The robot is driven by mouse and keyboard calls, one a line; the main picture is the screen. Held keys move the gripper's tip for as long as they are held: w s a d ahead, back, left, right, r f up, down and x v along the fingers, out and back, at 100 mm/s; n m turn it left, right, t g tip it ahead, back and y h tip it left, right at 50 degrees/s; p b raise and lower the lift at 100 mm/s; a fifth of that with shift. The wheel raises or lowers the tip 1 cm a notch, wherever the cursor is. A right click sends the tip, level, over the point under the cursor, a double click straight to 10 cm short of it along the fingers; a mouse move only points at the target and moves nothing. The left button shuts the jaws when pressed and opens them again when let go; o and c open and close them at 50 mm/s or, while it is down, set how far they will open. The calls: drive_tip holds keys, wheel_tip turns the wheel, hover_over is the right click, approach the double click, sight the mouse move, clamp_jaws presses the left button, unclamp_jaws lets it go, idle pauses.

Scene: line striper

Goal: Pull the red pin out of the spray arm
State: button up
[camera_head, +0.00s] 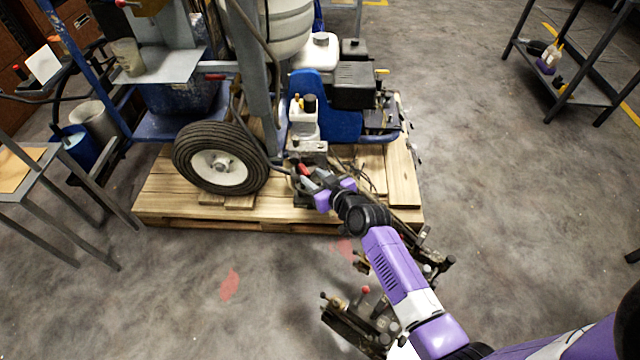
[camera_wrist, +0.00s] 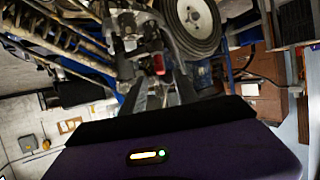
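A small red piece, which looks like the red pin (camera_wrist: 158,64), shows in the wrist view just beyond my fingertips, against a grey metal bracket (camera_wrist: 126,45) that may be part of the spray arm. In the head view a red piece (camera_head: 304,169) shows right by my fingertips. My gripper (camera_head: 308,182) is at the front of the machine, over the pallet edge. In the wrist view the two dark fingers of my gripper (camera_wrist: 161,88) stand apart with a gap between them. I cannot tell whether they touch the red piece. My gripper partly hides the bracket in the head view.
The striper's black wheel (camera_head: 220,160) stands left of my gripper on a wooden pallet (camera_head: 160,197). A blue-and-black engine (camera_head: 354,86) sits behind. Metal parts with red and black knobs (camera_head: 358,318) are beneath my arm. A steel table (camera_head: 40,178) is at left.

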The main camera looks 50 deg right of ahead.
sight(306, 172)
drive_tip(key=shift+b+x, duration=1.15)
drive_tip(key=shift+x, duration=1.15)
drive_tip(key=shift+c, duration=0.3)
clamp_jaws()
